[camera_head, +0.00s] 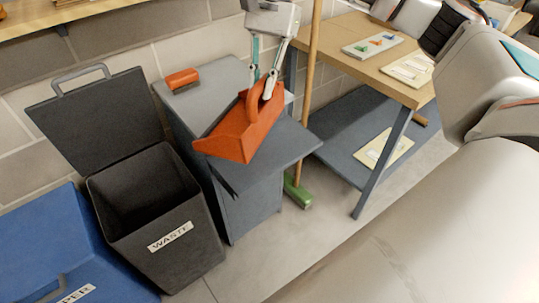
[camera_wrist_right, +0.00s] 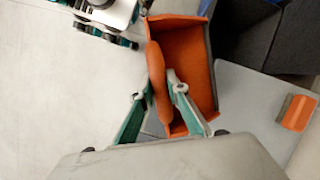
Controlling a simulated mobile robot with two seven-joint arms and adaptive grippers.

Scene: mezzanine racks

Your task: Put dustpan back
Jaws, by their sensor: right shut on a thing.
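The orange dustpan (camera_head: 232,136) is over the grey cabinet's top (camera_head: 213,85), with its wide open end toward the waste bin. I cannot tell whether it touches the top. My right gripper (camera_head: 266,88) comes down from above and is shut on the dustpan's upright handle. In the right wrist view, the gripper's fingers (camera_wrist_right: 157,92) are on both sides of the handle, and the dustpan's hollow pan (camera_wrist_right: 190,50) shows beyond. My left gripper is in neither view.
An orange brush (camera_head: 183,79) lies at the cabinet's back left. An open dark waste bin (camera_head: 150,205) and a blue bin (camera_head: 62,245) stand left. A green-headed broom (camera_head: 298,192) stands between the cabinet and a wooden-topped workbench (camera_head: 345,42). Floor in front is clear.

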